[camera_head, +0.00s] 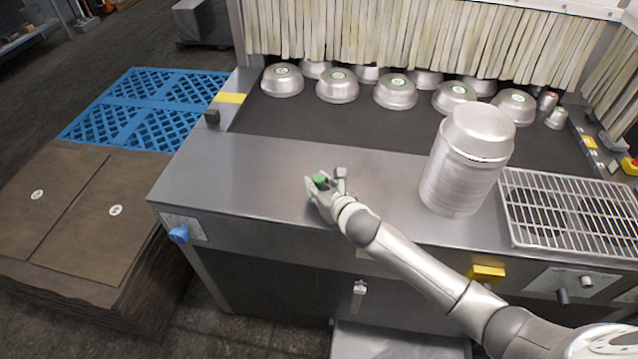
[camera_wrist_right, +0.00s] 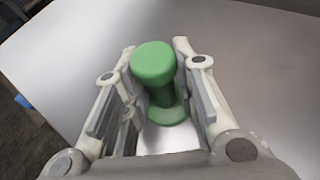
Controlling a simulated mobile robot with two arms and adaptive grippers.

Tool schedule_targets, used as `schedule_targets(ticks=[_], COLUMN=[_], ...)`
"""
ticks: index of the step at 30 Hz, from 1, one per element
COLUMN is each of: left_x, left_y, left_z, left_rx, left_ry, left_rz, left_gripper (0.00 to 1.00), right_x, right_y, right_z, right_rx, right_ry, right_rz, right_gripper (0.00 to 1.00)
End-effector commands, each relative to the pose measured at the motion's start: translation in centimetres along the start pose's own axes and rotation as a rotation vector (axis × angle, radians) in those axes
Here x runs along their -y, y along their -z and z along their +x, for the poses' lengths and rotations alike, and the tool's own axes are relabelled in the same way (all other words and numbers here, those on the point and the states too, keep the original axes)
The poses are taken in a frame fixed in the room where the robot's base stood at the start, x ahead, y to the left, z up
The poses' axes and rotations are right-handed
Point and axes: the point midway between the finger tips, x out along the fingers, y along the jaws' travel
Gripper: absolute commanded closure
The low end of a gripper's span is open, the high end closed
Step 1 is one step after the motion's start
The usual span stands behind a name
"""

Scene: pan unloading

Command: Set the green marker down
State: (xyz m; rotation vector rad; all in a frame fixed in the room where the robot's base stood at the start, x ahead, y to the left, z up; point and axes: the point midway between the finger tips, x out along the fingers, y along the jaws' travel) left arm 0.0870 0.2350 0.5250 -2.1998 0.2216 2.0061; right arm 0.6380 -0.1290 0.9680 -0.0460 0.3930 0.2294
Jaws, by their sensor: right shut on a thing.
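The green marker (camera_head: 320,180) is between the fingers of my right gripper (camera_head: 325,183), over the bare left part of the steel counter (camera_head: 245,185). In the right wrist view the green marker (camera_wrist_right: 155,75) has a rounded top, a narrower stem and a wider round base. My right gripper (camera_wrist_right: 158,90) is shut on it, one finger on each side. The marker looks upright, with its base at or close to the steel surface (camera_wrist_right: 255,60); I cannot tell whether it touches. My left gripper is not in view.
A tall stack of metal pans (camera_head: 462,165) stands right of my gripper, beside a wire rack (camera_head: 570,210). Several upturned pans (camera_head: 395,92) sit on the dark belt (camera_head: 330,122) behind, before a strip curtain (camera_head: 400,40). Brown sheets (camera_head: 75,215) and a blue pallet (camera_head: 150,100) are at left.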

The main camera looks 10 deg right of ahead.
Motion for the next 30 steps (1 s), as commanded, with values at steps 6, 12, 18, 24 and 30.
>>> schedule_targets(ticks=[6,12,18,24,30], left_x=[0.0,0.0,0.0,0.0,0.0], left_y=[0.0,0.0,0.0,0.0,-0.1], left_z=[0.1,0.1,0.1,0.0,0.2], left_rx=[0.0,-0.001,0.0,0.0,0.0], left_ry=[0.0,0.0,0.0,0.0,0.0], left_rz=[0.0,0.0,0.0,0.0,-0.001], left_gripper=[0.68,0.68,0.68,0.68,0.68], right_x=[0.0,0.1,0.1,0.0,0.1], right_y=[-0.1,0.2,0.2,0.0,0.1], right_z=[0.0,0.1,0.1,0.0,-1.3], right_rx=[0.004,0.0,0.0,0.001,0.001], right_ry=[0.0,0.001,0.001,0.0,0.0], right_rz=[-0.001,0.001,0.0,0.0,-0.002], right_gripper=[1.0,0.61,0.52,0.52,0.52])
